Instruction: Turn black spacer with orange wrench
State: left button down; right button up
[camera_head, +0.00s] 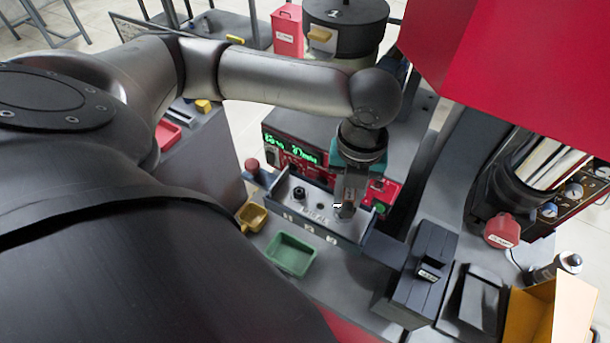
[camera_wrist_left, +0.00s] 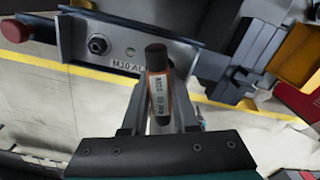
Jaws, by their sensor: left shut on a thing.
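My left gripper (camera_head: 345,206) comes down over the right part of the metal fixture plate (camera_head: 310,205) in the head view. In the left wrist view the gripper (camera_wrist_left: 160,108) is shut on the orange wrench (camera_wrist_left: 158,84), which has a white label and a dark end. The dark end lies over or near the plate; whether it touches anything cannot be told. In the head view the wrench is hidden by the gripper. A black spacer (camera_head: 298,193) stands on the plate left of the gripper; it also shows in the left wrist view (camera_wrist_left: 98,44), left of the wrench. My right gripper is not in view.
A green tray (camera_head: 290,254) and a small yellow tray (camera_head: 251,216) lie in front of the fixture. A dark box (camera_head: 426,268) stands to the right. A red panel with a green display (camera_head: 295,150) is behind. A red button (camera_head: 252,164) stands at the left end.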

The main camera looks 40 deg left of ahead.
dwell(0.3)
pick_arm(q)
jog(key=shift+m, duration=1.4)
jog(key=shift+m, duration=1.1)
jog(key=shift+m, duration=0.3)
jog(key=shift+r, duration=2.55)
